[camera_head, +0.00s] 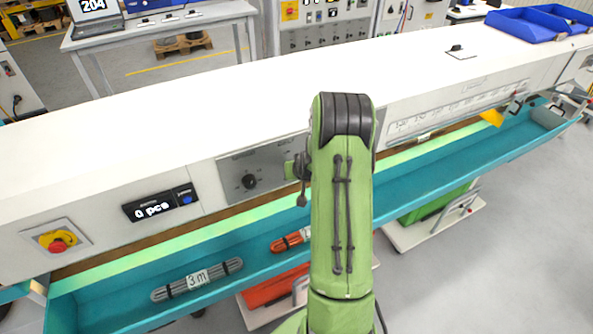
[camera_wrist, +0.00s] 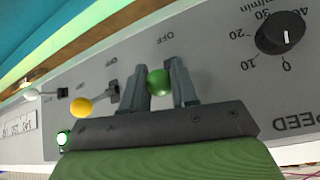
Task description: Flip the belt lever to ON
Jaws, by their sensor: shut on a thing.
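My gripper (camera_wrist: 160,76) is shut on the round green knob (camera_wrist: 159,83) of a lever on the grey control panel (camera_wrist: 215,62), with one finger on each side of the knob. An OFF label (camera_wrist: 164,37) stands beyond the fingers. The knob covers the lever's stem, and I cannot read a belt label. In the head view my arm hides most of the gripper and the lever at the right part of the panel (camera_head: 228,166).
A lever with a yellow knob (camera_wrist: 81,107) and one with a white knob (camera_wrist: 33,95) stand left of my gripper. A black SPEED dial (camera_wrist: 281,33) is at the right. A green lamp (camera_wrist: 62,138) is lit. A teal trough (camera_head: 120,308) runs below the panel.

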